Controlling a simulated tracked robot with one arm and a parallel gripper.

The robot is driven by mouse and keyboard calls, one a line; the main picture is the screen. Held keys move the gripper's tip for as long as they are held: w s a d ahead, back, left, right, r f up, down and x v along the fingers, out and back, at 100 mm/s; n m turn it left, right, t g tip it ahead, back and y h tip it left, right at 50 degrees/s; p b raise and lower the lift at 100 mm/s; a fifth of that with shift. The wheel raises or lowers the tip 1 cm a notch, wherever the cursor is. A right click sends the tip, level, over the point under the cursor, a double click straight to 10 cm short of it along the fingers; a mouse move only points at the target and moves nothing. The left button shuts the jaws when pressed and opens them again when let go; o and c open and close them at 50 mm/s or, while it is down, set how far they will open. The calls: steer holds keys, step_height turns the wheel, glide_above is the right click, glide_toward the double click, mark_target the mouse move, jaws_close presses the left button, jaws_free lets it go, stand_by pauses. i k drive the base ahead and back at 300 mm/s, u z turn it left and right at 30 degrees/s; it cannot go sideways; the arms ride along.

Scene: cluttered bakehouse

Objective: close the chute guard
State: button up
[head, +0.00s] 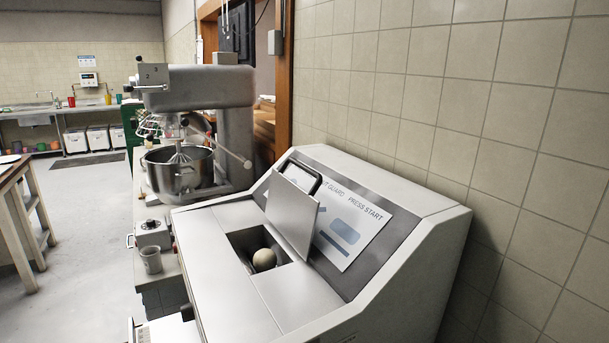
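The chute guard (291,213) is a flat grey metal flap on top of the grey machine (225,258). It stands raised and tilted, leaning toward the sloped panel at its back. The square chute opening (243,241) in front of it is uncovered. A pale round ball, which looks like dough (264,258), sits in the opening. A dark-framed loop (301,176) shows behind the guard's top edge; I cannot tell if it is joined to it. The panel label (346,238) reads partly "GUARD PRESS START". My gripper is not in view.
A large stand mixer (208,100) with a steel bowl (180,172) stands behind the machine. A small cup (151,260) and a grey box with a dial (153,233) are to its left. A tiled wall (460,100) bounds the right. Open floor (95,240) lies left, beside a wooden table (22,205).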

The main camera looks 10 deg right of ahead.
mark_target(293, 211)
steer(key=z, duration=1.6)
steer(key=k, duration=0.95)
steer(key=u, duration=1.15)
steer(key=i, duration=1.5)
steer(key=z, duration=0.05)
